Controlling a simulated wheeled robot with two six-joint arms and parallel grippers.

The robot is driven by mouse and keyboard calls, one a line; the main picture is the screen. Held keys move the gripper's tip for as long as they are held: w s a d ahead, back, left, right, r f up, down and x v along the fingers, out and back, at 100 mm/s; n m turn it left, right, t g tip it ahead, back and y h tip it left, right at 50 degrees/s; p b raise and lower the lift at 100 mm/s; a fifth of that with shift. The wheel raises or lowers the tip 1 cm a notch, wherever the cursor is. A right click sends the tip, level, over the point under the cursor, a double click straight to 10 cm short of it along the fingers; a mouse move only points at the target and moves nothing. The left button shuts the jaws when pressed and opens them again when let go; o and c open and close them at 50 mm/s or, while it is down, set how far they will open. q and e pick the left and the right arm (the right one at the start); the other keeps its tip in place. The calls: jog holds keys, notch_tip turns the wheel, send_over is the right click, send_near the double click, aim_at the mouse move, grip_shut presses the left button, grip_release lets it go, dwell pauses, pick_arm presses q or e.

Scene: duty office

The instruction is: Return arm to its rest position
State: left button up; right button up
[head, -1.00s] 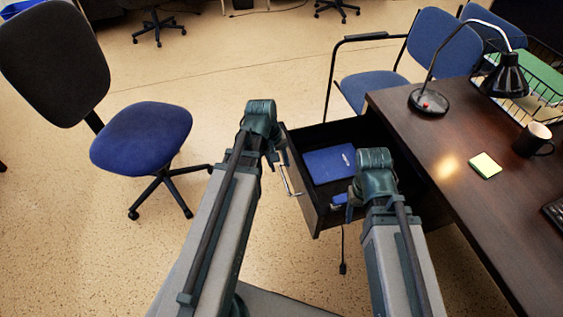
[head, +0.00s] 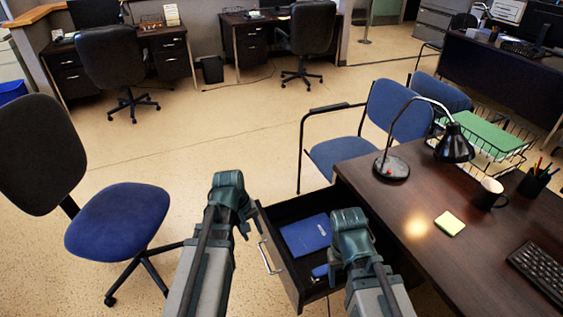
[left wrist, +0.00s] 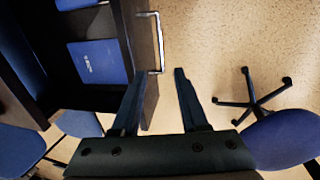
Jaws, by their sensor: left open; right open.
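My left gripper (head: 243,226) is at the left of the open desk drawer (head: 290,278), near its metal handle (head: 268,257). In the left wrist view the two fingers of the left gripper (left wrist: 160,80) are spread with nothing between them. The handle (left wrist: 159,42) shows just beyond the fingertips, and I cannot tell the exact gap. My right gripper (head: 335,268) is over the drawer's right part, open, its fingers mostly hidden by its wrist. A blue notebook (head: 305,236) lies in the drawer; a smaller blue item (head: 319,271) lies beside it, partly hidden.
The dark desk (head: 400,225) at right holds a lamp (head: 453,145), mug (head: 487,195), sticky notes (head: 449,223) and keyboard (head: 540,266). A blue swivel chair (head: 118,222) stands left, a blue armchair (head: 395,112) behind the drawer. Open floor (head: 235,135) lies beyond.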

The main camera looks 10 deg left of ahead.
pick_arm(q)
jog(key=s+d+r+m+y+p, duration=0.1)
jog(key=s+d+r+m+p, duration=0.2)
jog(key=d, duration=0.2)
jog(key=s+d+r+m+g+y+p, duration=0.1)
jog(key=s+d+r+m+p, duration=0.2)
jog(key=d+m, duration=0.1)
jog(key=s+d+r+m+y+p, duration=0.1)
jog(key=s+d+r+m+p, duration=0.2)
jog(key=d, duration=0.4)
jog(key=shift+m, duration=0.5)
